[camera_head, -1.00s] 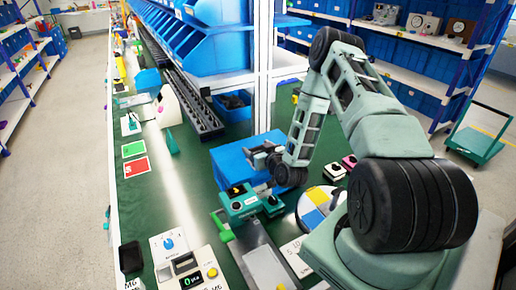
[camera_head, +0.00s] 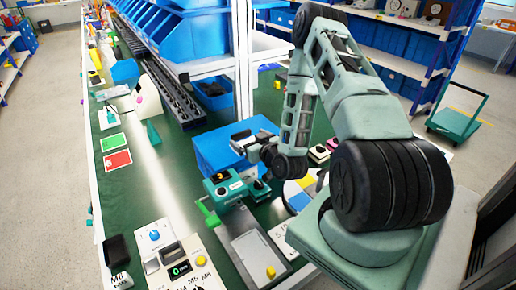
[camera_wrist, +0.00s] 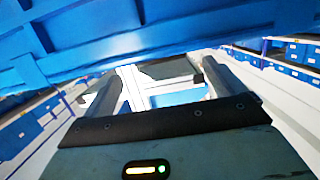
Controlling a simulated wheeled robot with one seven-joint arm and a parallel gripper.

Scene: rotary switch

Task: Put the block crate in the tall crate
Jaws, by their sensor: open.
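A blue crate (camera_head: 215,150) stands on the green bench under the shelf's edge. I cannot tell from its look whether it is the block crate or the tall crate. My gripper (camera_head: 243,143) is at its right side, level with its upper part, pointing left; touching or apart is unclear. In the wrist view my gripper (camera_wrist: 165,85) is open, its two fingers spread, with a pale frame seen behind the gap. A large ribbed blue surface (camera_wrist: 180,25) crosses the top of that view, close to the camera. No second crate can be told for sure on the bench.
Blue bins (camera_head: 195,45) sit on the white shelf above the bench. A teal device (camera_head: 232,188) stands just in front of the blue crate.

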